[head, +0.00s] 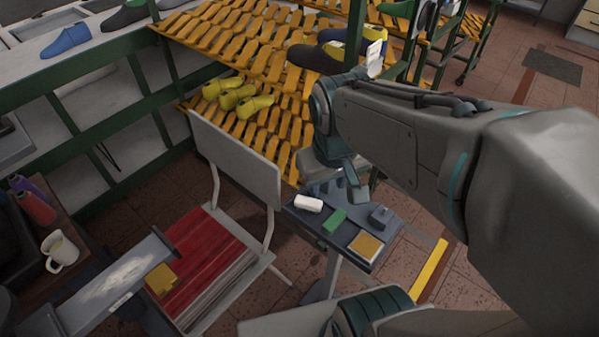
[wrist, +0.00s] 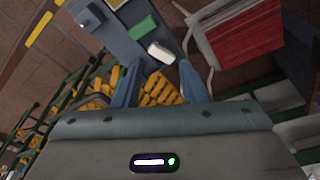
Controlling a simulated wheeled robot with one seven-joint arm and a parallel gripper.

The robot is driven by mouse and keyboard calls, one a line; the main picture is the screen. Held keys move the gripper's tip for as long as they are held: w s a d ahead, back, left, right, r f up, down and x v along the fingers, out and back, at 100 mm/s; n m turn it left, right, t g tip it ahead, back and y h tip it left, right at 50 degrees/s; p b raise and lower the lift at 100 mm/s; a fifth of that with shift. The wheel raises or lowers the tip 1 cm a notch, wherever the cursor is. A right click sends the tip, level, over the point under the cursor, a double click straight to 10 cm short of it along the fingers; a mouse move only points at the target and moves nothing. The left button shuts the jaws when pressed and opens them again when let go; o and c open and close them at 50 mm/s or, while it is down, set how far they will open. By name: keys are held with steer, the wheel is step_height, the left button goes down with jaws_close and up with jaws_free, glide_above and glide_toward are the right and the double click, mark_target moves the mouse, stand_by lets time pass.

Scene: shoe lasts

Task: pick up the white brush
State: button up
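The white brush (head: 308,203) is a small white block lying near the left end of a small blue-grey table (head: 312,224). In the wrist view the white brush (wrist: 161,52) shows just beyond the fingertips, roughly midway between them. My gripper (head: 340,188) is above the table's far side, right of the brush in the head view. In the wrist view the two blue fingers of my gripper (wrist: 160,70) stand wide apart with nothing held between them. Whether a fingertip touches the table cannot be told.
A green block (head: 334,221), a grey object (head: 381,215) and a yellow-brown block (head: 366,245) share the table. A chair with a red seat (head: 205,250) stands close on the left. An orange slatted rack (head: 262,125) with shoe lasts rises behind.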

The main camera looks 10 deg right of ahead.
steer(key=w+a+f+n+g+h, duration=0.25)
steer(key=w+n, duration=0.25)
steer(key=w, duration=0.3)
steer(key=n+g+h, duration=0.1)
steer(key=n+g, duration=0.1)
steer(key=n, duration=0.3)
glide_toward(309, 201)
steer(key=p+x, duration=0.1)
steer(key=x, duration=0.3)
steer(key=shift+s+f, duration=0.2)
steer(key=shift+f, duration=0.15)
steer(key=shift+p+x, duration=0.6)
steer(key=shift+x, duration=2.15)
steer(key=shift+w+d, duration=0.1)
steer(key=shift+w, duration=0.05)
steer(key=shift+c, duration=0.4)
jaws_close()
steer(key=shift+r, duration=0.15)
